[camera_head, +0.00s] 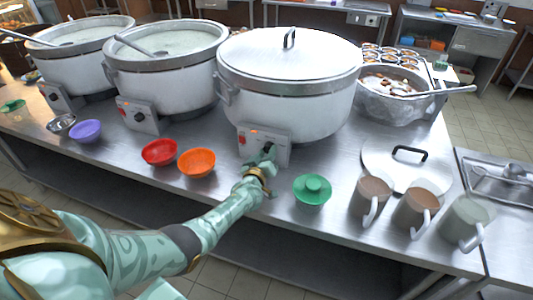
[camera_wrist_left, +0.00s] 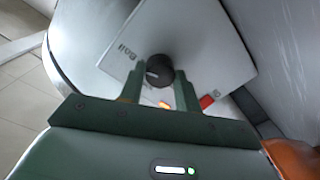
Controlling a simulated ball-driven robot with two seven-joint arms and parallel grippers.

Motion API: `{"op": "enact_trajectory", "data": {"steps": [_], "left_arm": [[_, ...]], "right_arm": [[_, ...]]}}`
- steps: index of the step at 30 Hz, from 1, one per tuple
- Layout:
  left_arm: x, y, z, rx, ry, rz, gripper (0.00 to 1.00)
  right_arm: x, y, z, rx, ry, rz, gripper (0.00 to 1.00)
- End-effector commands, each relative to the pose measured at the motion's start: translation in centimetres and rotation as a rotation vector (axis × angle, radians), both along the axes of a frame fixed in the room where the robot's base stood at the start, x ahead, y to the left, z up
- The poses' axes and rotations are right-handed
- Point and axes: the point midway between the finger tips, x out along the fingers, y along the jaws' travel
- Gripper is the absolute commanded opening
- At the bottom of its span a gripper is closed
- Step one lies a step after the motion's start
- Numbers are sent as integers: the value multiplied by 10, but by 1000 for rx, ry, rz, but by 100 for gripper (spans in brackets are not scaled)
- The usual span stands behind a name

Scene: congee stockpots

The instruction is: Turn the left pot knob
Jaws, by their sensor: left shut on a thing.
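Three big stockpots stand in a row on the steel table: a left pot (camera_head: 85,72) and a middle pot (camera_head: 165,78), both open with pale congee, and a lidded pot (camera_head: 290,105) on the right. The left pot's knob (camera_head: 53,97) and the middle pot's knob (camera_head: 138,117) are free. My left gripper (camera_head: 266,160) is at the lidded pot's control panel (camera_head: 246,146). In the left wrist view, its two fingers are shut on that pot's black knob (camera_wrist_left: 159,70). The knob is mostly hidden in the head view. My right gripper is not in view.
Red (camera_head: 159,152) and orange (camera_head: 197,162) bowls sit left of my forearm, with a green bowl (camera_head: 312,190) close on the right. Several mugs (camera_head: 416,210) and a flat lid (camera_head: 394,178) are farther right. A steel basin (camera_head: 391,105) stands beside the lidded pot.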

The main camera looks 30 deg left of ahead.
Motion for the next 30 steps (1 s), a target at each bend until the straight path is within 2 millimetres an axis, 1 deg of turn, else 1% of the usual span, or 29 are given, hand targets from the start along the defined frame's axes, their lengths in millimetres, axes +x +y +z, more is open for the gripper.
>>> {"op": "enact_trajectory", "data": {"steps": [1,12,13,15,22,25,28,30], "left_arm": [[-1,-2,-3,5,9,-2,10],[-1,-1,-4,10,10,-2,10],[-1,-1,-4,9,11,-3,38],[-1,-1,-3,9,9,-3,55],[-1,0,-1,8,5,-1,55],[-4,-1,0,8,5,-1,55],[-15,-5,2,8,5,-2,55],[-29,-8,5,8,4,-1,55]], "right_arm": [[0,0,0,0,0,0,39],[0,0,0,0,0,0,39],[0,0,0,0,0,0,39],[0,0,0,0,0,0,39],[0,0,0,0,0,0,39],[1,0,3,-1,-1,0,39],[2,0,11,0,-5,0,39],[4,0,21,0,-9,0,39]]}}
